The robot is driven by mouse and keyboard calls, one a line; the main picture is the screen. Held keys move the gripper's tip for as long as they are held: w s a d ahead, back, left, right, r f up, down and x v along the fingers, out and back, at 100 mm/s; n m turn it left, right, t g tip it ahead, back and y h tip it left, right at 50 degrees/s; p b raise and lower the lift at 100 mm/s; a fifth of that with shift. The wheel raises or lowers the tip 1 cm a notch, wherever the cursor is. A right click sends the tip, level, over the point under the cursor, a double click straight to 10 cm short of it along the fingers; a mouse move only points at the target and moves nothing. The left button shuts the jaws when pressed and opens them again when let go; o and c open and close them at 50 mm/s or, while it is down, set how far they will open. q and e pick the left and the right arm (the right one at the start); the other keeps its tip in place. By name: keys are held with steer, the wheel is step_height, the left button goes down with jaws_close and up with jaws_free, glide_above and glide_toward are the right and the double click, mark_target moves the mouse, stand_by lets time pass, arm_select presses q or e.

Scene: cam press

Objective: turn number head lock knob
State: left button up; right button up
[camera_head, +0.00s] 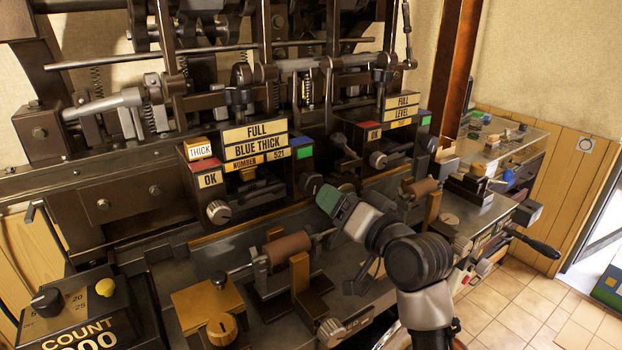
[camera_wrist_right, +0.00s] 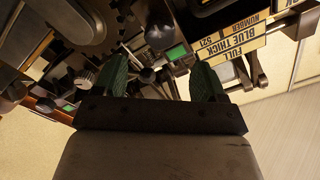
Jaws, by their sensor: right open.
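The left number head carries a "FULL BLUE THICK" sign (camera_head: 254,139) and a "NUMBER 521" plate (camera_head: 258,157). A round knob with a pale pointer line (camera_head: 217,212) sits low on its front left. A similar knob (camera_head: 378,158) is on the right head, under the "FULL LEVEL" sign (camera_head: 402,107). No label marks either as the lock knob. My right gripper (camera_head: 325,198) has green fingers and is apart from the left knob, to its right. In the right wrist view its fingers (camera_wrist_right: 164,76) are spread, with nothing held between them. My left gripper is not seen.
A brown roller (camera_head: 288,248) on a bracket, a wooden knob (camera_head: 222,330) and a metal knob (camera_head: 330,332) stand on the press bed below. The "COUNT" box (camera_head: 75,320) is at lower left. A black-handled lever (camera_head: 532,241) sticks out at right.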

mark_target(316, 184)
steer(key=x, duration=0.3)
steer(key=shift+w+a+r+p, duration=0.15)
steer(key=shift+p, duration=0.2)
steer(key=x, duration=0.4)
steer(key=shift+w+p, duration=0.1)
steer(key=shift+p, duration=0.2)
steer(key=shift+w+a, duration=0.3)
steer(key=shift+w, duration=0.1)
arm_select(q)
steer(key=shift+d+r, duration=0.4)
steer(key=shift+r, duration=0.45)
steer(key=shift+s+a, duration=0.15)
arm_select(e)
steer(key=c, duration=0.9)
